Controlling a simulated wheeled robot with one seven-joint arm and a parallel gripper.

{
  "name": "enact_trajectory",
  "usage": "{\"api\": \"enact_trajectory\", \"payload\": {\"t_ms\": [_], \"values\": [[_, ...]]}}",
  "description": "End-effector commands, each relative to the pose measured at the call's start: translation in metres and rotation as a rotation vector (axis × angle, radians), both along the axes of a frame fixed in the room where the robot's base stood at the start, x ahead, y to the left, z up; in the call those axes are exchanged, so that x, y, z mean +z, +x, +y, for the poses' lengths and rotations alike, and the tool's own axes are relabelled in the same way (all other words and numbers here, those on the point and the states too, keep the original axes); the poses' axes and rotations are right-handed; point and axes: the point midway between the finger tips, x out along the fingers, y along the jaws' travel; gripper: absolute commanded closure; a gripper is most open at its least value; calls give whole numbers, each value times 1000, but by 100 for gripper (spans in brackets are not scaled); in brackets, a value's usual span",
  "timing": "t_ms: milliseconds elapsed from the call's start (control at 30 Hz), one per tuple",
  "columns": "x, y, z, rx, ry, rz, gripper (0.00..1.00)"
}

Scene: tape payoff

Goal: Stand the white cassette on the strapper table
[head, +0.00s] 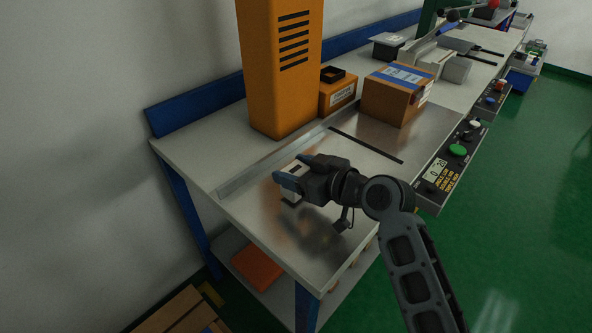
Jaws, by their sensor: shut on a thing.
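The white cassette (294,168) is between the fingers of my gripper (291,170), over the near left part of the metal strapper table (251,205). My gripper is shut on it, with one bluish finger on each side. The cassette looks roughly upright. Part of its pale lower side shows below the fingers, close to the tabletop. I cannot tell whether its base touches the metal. The gripper body hides its right side.
A tall orange column (280,70) stands behind the cassette. A smaller orange box (338,92) and a taped carton (396,95) stand further right. A low metal rail (262,165) runs behind the gripper. A control panel (448,168) lines the front edge. Bare metal lies around the gripper.

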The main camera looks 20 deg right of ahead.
Motion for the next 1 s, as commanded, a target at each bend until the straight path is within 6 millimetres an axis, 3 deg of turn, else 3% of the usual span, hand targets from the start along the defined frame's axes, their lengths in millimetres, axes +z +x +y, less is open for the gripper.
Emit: {"api": "enact_trajectory", "payload": {"t_ms": [467, 500, 733, 1000], "values": [[-11, 0, 0, -1, 0, -2, 75], [-9, 0, 0, 0, 0, -1, 33], [-9, 0, 0, 0, 0, -1, 11], [-8, 0, 0, -1, -1, -1, 11]]}}
